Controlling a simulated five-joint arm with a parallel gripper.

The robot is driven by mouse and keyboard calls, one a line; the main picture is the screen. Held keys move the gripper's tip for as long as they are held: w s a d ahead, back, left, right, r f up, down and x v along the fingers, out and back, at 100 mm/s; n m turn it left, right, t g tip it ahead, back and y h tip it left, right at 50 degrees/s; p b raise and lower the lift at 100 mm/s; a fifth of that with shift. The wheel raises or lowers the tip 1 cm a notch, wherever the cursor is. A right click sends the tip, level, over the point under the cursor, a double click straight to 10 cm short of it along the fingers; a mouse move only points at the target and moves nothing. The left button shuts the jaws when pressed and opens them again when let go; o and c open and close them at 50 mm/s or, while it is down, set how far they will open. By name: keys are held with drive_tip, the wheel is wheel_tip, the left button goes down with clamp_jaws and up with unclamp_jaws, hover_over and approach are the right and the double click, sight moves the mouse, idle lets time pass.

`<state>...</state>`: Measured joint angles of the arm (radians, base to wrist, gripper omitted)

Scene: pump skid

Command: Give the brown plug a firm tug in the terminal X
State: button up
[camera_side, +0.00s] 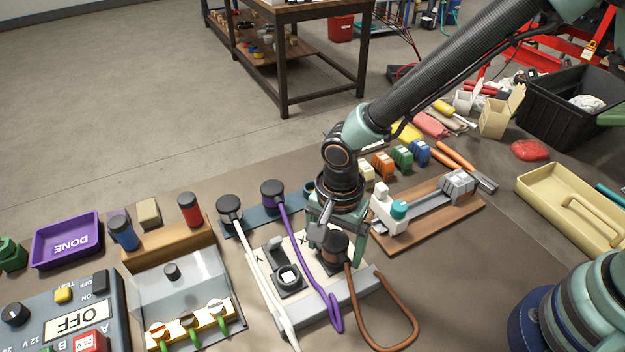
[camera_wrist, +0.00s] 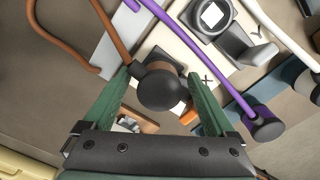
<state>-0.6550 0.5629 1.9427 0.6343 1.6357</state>
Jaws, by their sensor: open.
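The brown plug (camera_side: 336,247) has a dark round cap, a brown body and a brown cable. It stands at the terminal marked X on the pale terminal board (camera_side: 352,283); how deep it sits is hidden. In the wrist view the brown plug (camera_wrist: 158,86) lies between the two green fingers of my gripper (camera_wrist: 157,75), with the X mark beside it. The fingers are apart, one on each side, and a gap shows on both sides. In the side view my gripper (camera_side: 338,240) is low over the board and partly covers the plug.
The neighbouring terminal (camera_side: 288,279) is empty. A purple plug (camera_side: 272,191) and a white plug (camera_side: 229,206) stand in the blue rack, their cables crossing the board left of my gripper. The brown cable loops over the front right. A wooden-based fixture (camera_side: 430,221) stands close right.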

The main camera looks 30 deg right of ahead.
wheel_tip(320, 180, up, 12)
drive_tip(key=shift+f, duration=0.1)
drive_tip(key=s+d+r+n+t, duration=0.1)
drive_tip(key=d+r+n, duration=0.4)
drive_tip(key=d, duration=0.7)
drive_tip(key=s+d+r+n+t, duration=0.2)
drive_tip(key=d+r+n+t, duration=0.2)
drive_tip(key=d, duration=0.8)
drive_tip(key=shift+r+n+t, duration=0.3)
drive_tip(key=shift+r+n, duration=0.5)
drive_tip(key=shift+n, duration=0.3)
drive_tip(key=shift+d, duration=0.1)
